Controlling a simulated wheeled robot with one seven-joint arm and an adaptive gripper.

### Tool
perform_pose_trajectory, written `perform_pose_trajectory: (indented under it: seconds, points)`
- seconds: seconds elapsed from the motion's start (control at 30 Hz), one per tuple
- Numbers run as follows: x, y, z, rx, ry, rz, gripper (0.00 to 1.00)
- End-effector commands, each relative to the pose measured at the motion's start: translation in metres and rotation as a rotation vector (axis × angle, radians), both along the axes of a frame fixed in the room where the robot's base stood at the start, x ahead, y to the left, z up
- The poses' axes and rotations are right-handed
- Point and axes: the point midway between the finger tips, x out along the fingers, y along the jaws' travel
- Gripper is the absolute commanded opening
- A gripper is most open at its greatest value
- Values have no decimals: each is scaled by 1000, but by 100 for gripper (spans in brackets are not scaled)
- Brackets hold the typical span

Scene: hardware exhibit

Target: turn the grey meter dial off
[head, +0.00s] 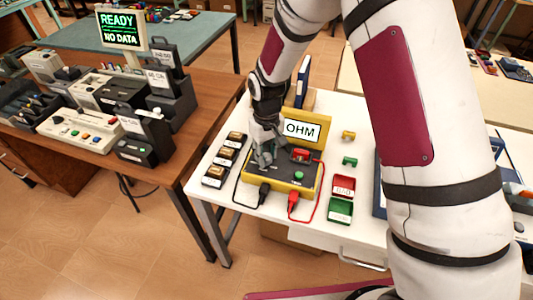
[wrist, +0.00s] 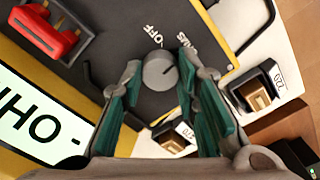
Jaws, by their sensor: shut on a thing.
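The yellow meter (head: 249,187) with a dark top panel and an OHM sign (head: 301,129) stands on the white table. In the wrist view, the round grey dial (wrist: 159,73) sits on the dark panel beside a white OFF mark (wrist: 152,36) and a second white label (wrist: 189,41), partly hidden by a finger. I cannot tell exactly which way the dial points. My gripper (wrist: 158,68) has its fingers on either side of the dial and is shut on it. In the head view my gripper (head: 265,151) covers the dial.
The meter carries a red part (head: 301,155) and a green button (head: 299,175). Black and red leads hang at its front. Several black holders (head: 215,176) stand left; a red tray (head: 343,187) and a green tray (head: 340,210) lie right. A wooden table (head: 165,170) stands further left.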

Motion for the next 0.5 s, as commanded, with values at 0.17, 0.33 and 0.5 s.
perform_pose_trajectory:
  seconds: [0.17,0.33,0.5]
  points:
    - [1,1,-1,3,-1,167,1]
    - [1,1,-1,2,0,326,1]
    - [0,1,-1,2,1,472,1]
